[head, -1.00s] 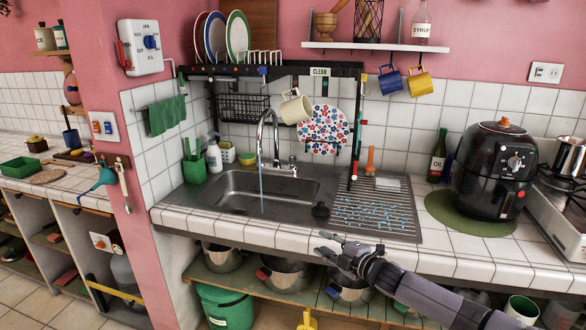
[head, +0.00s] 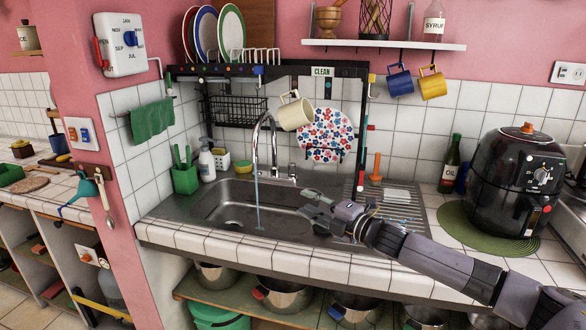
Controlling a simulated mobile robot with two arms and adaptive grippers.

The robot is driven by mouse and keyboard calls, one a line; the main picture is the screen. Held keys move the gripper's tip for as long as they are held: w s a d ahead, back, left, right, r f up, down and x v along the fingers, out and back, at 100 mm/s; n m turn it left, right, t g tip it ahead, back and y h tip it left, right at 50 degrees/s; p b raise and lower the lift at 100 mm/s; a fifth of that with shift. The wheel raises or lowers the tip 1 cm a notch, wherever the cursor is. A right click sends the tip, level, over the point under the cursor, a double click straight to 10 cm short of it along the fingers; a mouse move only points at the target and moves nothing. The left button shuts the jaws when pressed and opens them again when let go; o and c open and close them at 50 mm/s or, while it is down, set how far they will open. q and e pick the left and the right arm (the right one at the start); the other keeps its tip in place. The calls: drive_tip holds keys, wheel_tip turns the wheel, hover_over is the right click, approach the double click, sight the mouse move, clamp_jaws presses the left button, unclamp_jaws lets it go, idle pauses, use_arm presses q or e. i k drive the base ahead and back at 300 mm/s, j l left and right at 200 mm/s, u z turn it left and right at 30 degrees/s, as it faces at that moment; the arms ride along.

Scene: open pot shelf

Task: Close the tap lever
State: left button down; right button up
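The silver tap (head: 262,125) rises behind the sink (head: 215,215), and a thin stream of water (head: 257,205) runs from its spout into the basin. The small tap lever (head: 292,170) stands at the back rim, just right of the spout's base. My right gripper (head: 304,203) reaches in from the right over the right part of the basin. It is in front of and slightly right of the lever, apart from it. Its fingers are spread and nothing is between them. My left gripper is not in view.
A dish rack (head: 268,70) with plates, a hanging cream mug (head: 295,113) and a floral plate (head: 325,135) stands above the sink. Soap bottle (head: 206,160) and green holder (head: 185,178) are left of the tap. A black air fryer (head: 512,180) stands at right.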

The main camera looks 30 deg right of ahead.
sight(292, 166)
drive_tip(key=i+l, duration=0.9)
drive_tip(key=l, duration=0.1)
